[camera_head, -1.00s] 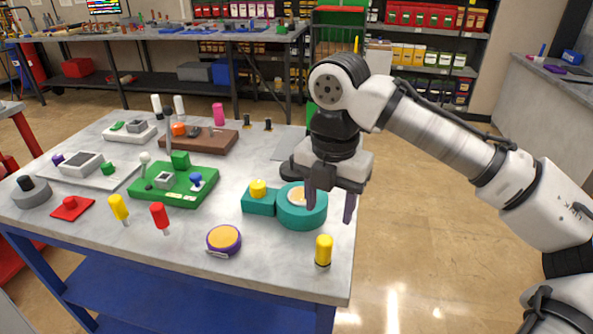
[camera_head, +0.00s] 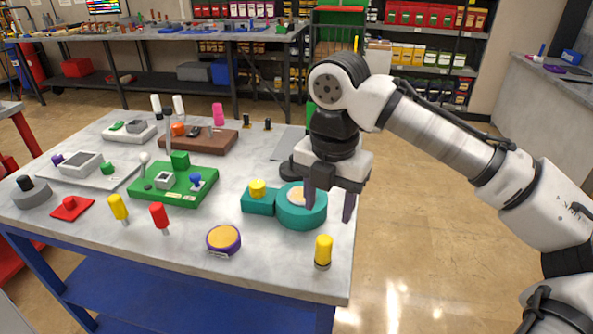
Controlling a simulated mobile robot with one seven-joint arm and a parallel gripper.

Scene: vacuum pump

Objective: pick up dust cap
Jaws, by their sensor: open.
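A teal vacuum pump (camera_head: 290,219) stands near the right edge of the grey table, with a round body and a smaller block on its left. A yellow cap (camera_head: 258,187) sits on the block. A pale disc (camera_head: 298,196) lies in the top of the round body, partly hidden by a finger. A purple-rimmed disc with an orange top (camera_head: 223,239) lies in front. I cannot tell for sure which of these is the dust cap. My gripper (camera_head: 329,209) is open, pointing down over the right side of the round body, with nothing visible between its fingers.
A yellow cylinder (camera_head: 323,251) stands at the table's front right corner. A green block with knobs (camera_head: 172,186) and red and yellow pegs are to the left. A brown board (camera_head: 203,140) lies behind. Bare tabletop (camera_head: 185,260) shows along the front edge.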

